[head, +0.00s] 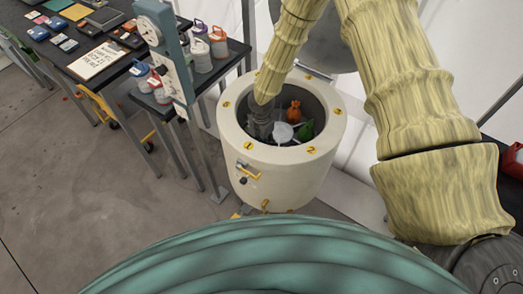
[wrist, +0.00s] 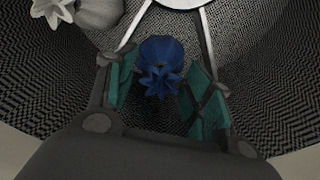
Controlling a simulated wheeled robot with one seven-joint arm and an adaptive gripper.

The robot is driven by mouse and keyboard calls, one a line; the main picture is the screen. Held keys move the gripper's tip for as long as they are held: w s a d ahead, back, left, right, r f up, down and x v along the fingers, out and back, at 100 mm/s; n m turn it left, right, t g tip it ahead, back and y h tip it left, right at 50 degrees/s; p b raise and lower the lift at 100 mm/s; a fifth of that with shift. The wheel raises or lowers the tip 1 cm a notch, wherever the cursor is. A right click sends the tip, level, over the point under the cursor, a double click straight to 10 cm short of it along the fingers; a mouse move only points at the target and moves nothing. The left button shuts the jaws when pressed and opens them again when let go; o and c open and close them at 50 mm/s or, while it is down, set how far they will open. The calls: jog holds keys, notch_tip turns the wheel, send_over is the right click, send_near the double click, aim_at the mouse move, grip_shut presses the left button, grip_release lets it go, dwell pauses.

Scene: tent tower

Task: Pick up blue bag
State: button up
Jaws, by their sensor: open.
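The blue bag (wrist: 160,62) shows in the wrist view, with its gathered top toward me. It lies between the two teal-padded fingers of my gripper (wrist: 156,98), which is open with a gap on each side of the bag. In the head view my gripper (head: 262,128) reaches down inside the cream drum (head: 248,178) near its left inner wall. The blue bag is hidden in the head view. I cannot tell whether the fingers touch the bag.
Inside the drum are an orange bag (head: 294,111), a green bag (head: 304,131) and a white round piece (head: 283,132). A pale bag (wrist: 52,10) sits at the wrist view's upper left. A shelf (head: 206,76) with several jars stands left of the drum.

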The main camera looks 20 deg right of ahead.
grip_shut()
dwell(0.5)
